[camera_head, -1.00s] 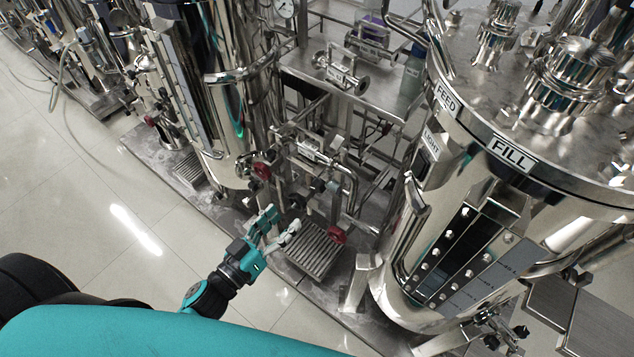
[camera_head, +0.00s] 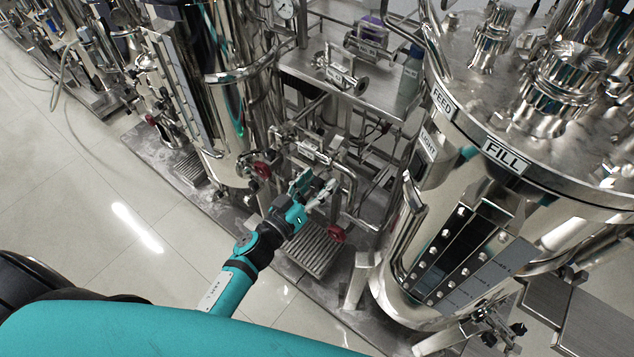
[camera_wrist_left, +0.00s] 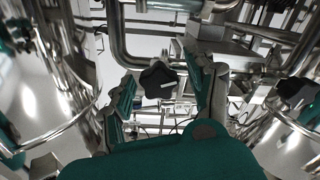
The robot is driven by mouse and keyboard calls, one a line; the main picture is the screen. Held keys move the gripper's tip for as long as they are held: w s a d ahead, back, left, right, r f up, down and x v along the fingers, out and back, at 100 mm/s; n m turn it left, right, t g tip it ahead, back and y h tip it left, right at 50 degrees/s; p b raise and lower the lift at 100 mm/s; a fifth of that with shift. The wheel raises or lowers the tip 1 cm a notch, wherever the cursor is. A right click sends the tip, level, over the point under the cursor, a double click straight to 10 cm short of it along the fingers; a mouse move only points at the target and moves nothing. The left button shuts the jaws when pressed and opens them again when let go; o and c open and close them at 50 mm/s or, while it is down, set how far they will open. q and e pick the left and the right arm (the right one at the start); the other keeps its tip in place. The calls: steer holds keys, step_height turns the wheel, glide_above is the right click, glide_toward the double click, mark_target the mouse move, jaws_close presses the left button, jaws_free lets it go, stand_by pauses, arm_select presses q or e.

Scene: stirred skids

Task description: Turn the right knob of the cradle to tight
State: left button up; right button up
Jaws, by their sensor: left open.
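My left gripper (camera_head: 317,186) is open at the low pipework between the two steel vessels. In the left wrist view its two fingers (camera_wrist_left: 166,88) stand apart, on either side of a black star-shaped knob (camera_wrist_left: 155,74) with a pale pointer mark. The knob appears between or just beyond the fingertips; I cannot tell whether they touch it. Another black knob (camera_wrist_left: 293,87) shows at the right of the wrist view. In the head view the gripper covers the knob in front of it. I cannot make out the cradle's outline or any tight marking. My right gripper is out of view.
A red handwheel (camera_head: 337,234) sits just below right of the gripper, another (camera_head: 262,170) to its left. A grated step (camera_head: 315,252) lies below. The large vessel labelled FILL (camera_head: 507,155) stands at right. Open floor (camera_head: 90,215) lies at left.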

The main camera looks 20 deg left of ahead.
arm_select(q)
jaws_close()
